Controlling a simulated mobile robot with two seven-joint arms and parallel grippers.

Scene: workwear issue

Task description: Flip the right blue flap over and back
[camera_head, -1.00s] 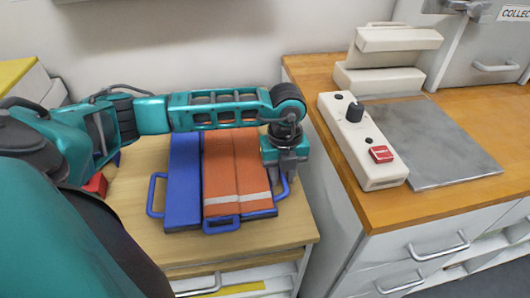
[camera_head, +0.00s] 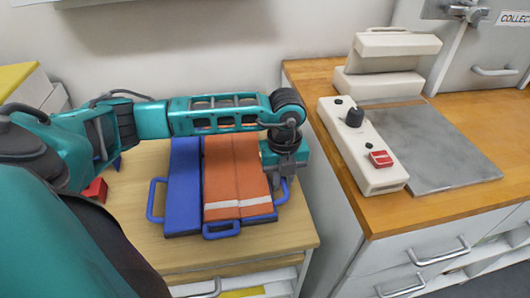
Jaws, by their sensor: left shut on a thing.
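A blue folding board lies on the wooden cabinet top with a folded orange garment (camera_head: 222,172) with a pale stripe on its middle. The left blue flap (camera_head: 182,190) lies flat with its loop handle at the left. The front loop handle (camera_head: 221,231) sticks out towards me. The right blue flap is mostly hidden by the garment and my gripper; its loop handle (camera_head: 284,191) shows at the right edge. My left gripper (camera_head: 284,176) points down at that handle and is shut on it. My right gripper is not in view.
A wooden counter (camera_head: 480,125) at the right holds a grey plate (camera_head: 425,145) and a white control box (camera_head: 365,150) with a black knob and red button. A gap separates it from the cabinet (camera_head: 225,262). A small red object (camera_head: 96,190) lies left of the board.

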